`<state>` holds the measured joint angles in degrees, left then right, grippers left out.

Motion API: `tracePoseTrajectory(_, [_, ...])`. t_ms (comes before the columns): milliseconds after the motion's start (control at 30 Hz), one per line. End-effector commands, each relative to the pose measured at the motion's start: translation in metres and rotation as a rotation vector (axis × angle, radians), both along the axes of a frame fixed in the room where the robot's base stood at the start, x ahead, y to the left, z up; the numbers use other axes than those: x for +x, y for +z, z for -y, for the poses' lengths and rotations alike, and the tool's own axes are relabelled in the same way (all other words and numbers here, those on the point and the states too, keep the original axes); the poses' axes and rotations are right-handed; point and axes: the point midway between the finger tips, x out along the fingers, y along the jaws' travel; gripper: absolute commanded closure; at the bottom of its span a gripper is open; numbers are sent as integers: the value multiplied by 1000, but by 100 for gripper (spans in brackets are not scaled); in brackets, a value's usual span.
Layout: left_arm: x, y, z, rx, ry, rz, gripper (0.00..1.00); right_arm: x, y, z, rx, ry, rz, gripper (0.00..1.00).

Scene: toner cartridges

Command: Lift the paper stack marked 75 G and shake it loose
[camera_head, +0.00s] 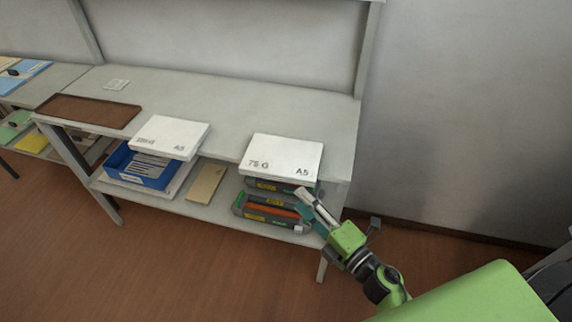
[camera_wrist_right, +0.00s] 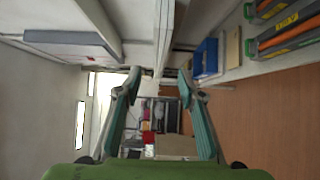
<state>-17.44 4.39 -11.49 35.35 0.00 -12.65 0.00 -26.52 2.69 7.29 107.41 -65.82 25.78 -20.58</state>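The white paper stack marked 75 G and A5 (camera_head: 281,155) lies flat at the front right of the grey tabletop. Its front side is along the table's front edge. My right gripper (camera_head: 304,201) is just below and in front of the stack's right front corner, apart from it. In the right wrist view my right gripper (camera_wrist_right: 160,75) is open, with its two fingers spread and nothing between them. A pale layered edge (camera_wrist_right: 163,35) lies ahead between the fingertips; I cannot tell if it is the stack or the tabletop. My left gripper is not in view.
A second white A5 stack (camera_head: 171,138) lies to the left, and a brown tray (camera_head: 87,111) beyond it. The lower shelf holds dark toner cartridges (camera_head: 270,208) under the marked stack, a tan box (camera_head: 207,183) and a blue bin (camera_head: 150,178). The tabletop behind the stacks is clear.

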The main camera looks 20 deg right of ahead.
Motion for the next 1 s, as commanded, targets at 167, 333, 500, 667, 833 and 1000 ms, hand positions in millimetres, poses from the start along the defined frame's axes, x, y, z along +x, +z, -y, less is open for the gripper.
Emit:
tracePoseTrajectory(167, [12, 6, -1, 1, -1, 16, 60, 32, 3, -10, 1, 0, 3, 64])
tracePoseTrajectory(333, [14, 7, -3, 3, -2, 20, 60, 61, 2, -20, 3, -1, 1, 64])
tracePoseTrajectory(500, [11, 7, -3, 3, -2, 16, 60, 75, 1, -24, 4, -2, -1, 64])
tracePoseTrajectory(667, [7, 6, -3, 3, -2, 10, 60, 88, 2, -28, 4, -2, 1, 64])
tracePoseTrajectory(833, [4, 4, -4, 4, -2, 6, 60, 113, 1, -36, 5, -2, -1, 64])
tracePoseTrajectory(1000, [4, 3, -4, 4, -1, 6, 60, 126, 2, -40, 4, -1, -1, 64])
